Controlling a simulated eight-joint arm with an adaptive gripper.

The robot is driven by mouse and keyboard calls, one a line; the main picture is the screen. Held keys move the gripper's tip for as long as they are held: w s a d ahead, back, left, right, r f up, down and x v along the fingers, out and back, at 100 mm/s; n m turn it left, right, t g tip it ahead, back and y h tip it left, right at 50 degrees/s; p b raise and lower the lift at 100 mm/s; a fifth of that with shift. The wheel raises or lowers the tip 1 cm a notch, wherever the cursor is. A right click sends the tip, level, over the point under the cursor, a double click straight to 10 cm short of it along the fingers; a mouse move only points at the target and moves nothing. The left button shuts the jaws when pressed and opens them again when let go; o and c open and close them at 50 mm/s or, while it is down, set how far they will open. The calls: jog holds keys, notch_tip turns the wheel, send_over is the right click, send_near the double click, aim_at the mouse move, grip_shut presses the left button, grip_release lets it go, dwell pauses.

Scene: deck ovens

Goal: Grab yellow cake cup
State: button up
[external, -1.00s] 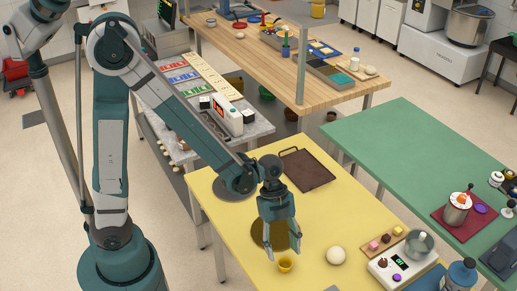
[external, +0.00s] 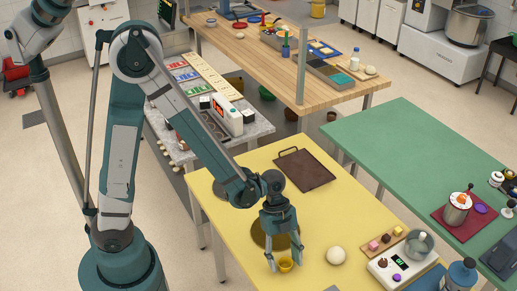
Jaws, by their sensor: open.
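The yellow cake cup (external: 285,265) stands upright on the yellow table (external: 235,208) near its front edge. My gripper (external: 284,266) points down over it and is open. One finger is left of the cup and the other is to its right, with the fingertips at about the cup's height. I cannot tell whether either finger touches the cup.
A round brown disc (external: 262,238) lies just behind my gripper. A pale dough ball (external: 336,256) is right of it. A white scale (external: 397,266) and a small wooden board with little cakes (external: 374,248) are farther right. A dark tray (external: 305,172) lies at the back.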

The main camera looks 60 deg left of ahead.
aim_at(284, 266)
jog(key=shift+c, duration=0.5)
jog(key=c, duration=0.8)
jog(key=shift+o, duration=0.2)
jog(key=shift+r, duration=0.15)
notch_tip(284, 266, up, 10)
jog(key=p, duration=0.2)
dwell(0.4)
